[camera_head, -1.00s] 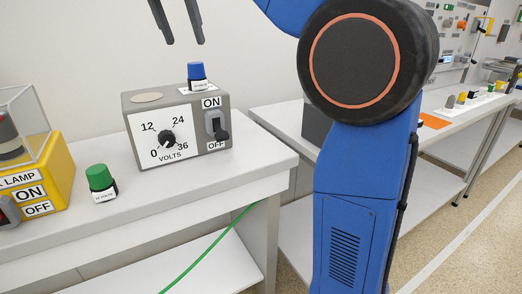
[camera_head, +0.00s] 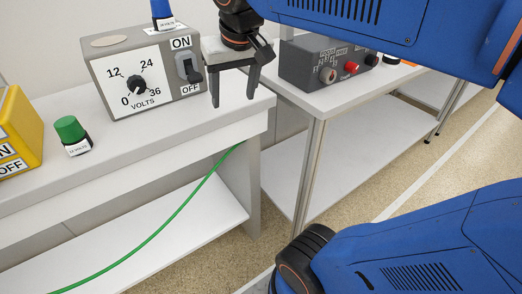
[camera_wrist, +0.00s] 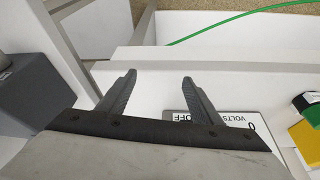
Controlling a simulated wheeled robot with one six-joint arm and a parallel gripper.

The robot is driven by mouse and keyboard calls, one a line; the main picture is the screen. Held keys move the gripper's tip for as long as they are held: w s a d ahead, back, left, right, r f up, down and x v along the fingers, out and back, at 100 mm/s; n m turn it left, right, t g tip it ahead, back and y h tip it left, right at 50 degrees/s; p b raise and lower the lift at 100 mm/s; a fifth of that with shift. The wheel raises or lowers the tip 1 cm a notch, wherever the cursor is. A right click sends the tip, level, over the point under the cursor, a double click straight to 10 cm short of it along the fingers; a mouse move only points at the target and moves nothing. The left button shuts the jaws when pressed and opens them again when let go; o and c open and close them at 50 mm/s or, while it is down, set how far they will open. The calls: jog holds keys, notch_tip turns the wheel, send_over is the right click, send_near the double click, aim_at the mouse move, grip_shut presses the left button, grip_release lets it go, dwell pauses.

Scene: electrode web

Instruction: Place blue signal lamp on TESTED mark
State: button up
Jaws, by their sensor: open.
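The blue signal lamp (camera_head: 162,14) stands upright on top of the grey power supply box (camera_head: 140,65); the top of the lamp is cut off by the picture edge. My gripper (camera_head: 233,100) points down to the right of the box's switch, near the table's front edge. Its fingers are spread with nothing between them. In the wrist view my gripper (camera_wrist: 158,77) is also open and empty over the white table edge. The blue lamp does not show in the wrist view. I cannot make out a TESTED mark in either view.
A green-topped lamp (camera_head: 72,134) stands on the white table (camera_head: 170,118), near a yellow box (camera_head: 17,130) at the left. A grey box with a red button (camera_head: 325,62) sits on the second table. A green cable (camera_head: 170,222) hangs below. The tables are separated by a gap.

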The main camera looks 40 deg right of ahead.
jog(key=s+f+n, duration=0.1)
jog(key=s+f, duration=0.4)
jog(key=f, duration=0.2)
jog(key=s+f+n, duration=0.1)
jog(key=s+f, duration=0.3)
jog(key=f, duration=0.4)
jog(key=shift+s+d+f+t+y, duration=0.3)
jog(key=shift+s+d+y, duration=0.1)
jog(key=shift+d, duration=0.05)
